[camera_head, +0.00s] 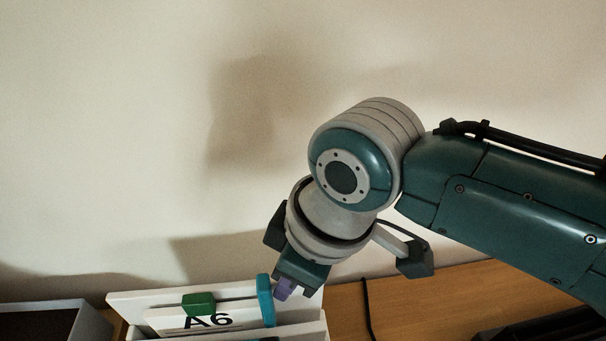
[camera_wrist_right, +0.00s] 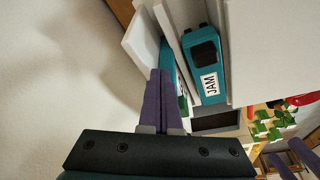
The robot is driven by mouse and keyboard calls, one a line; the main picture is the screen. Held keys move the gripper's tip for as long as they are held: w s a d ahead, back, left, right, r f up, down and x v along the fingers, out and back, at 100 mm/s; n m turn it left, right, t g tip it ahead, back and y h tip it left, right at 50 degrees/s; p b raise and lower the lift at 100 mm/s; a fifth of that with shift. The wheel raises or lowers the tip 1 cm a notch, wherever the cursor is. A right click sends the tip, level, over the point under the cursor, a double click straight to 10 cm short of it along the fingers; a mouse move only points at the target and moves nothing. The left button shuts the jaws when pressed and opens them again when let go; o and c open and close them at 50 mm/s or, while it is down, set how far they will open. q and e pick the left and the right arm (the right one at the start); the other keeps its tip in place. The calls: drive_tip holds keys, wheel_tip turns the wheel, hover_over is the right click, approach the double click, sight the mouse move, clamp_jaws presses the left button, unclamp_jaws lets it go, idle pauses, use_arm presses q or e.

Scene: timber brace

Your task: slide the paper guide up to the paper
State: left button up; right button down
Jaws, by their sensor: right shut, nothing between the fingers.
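The paper guide (camera_head: 265,300) is a teal upright piece at the right of the white paper feeder (camera_head: 155,299) in the head view. The paper (camera_head: 160,319), marked A6, stands in the feeder to its left, with a gap that I cannot judge exactly. My right gripper (camera_head: 284,289) points down just right of the guide, very close to it; I cannot tell if they touch. In the right wrist view its purple fingers (camera_wrist_right: 163,98) are together and empty, with a teal part partly hidden behind them. Purple prongs at that view's lower right may be my left gripper (camera_wrist_right: 292,160).
A green block (camera_head: 199,303) sits at the paper's top edge. A grey open box (camera_head: 50,318) stands at the left. A teal part labelled JAM (camera_wrist_right: 208,72) shows in the wrist view.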

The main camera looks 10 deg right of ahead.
drive_tip(key=shift+a+b, duration=0.45)
drive_tip(key=shift+a, duration=1.4)
drive_tip(key=shift+s+a, duration=0.1)
drive_tip(key=shift+d+r+p, duration=0.1)
drive_tip(key=shift+d+p, duration=0.55)
drive_tip(key=shift+d, duration=0.35)
wheel_tip(320, 180, up, 10)
drive_tip(key=p, duration=1.1)
hover_over(259, 284)
drive_tip(key=d, duration=0.1)
drive_tip(key=shift+d, duration=0.15)
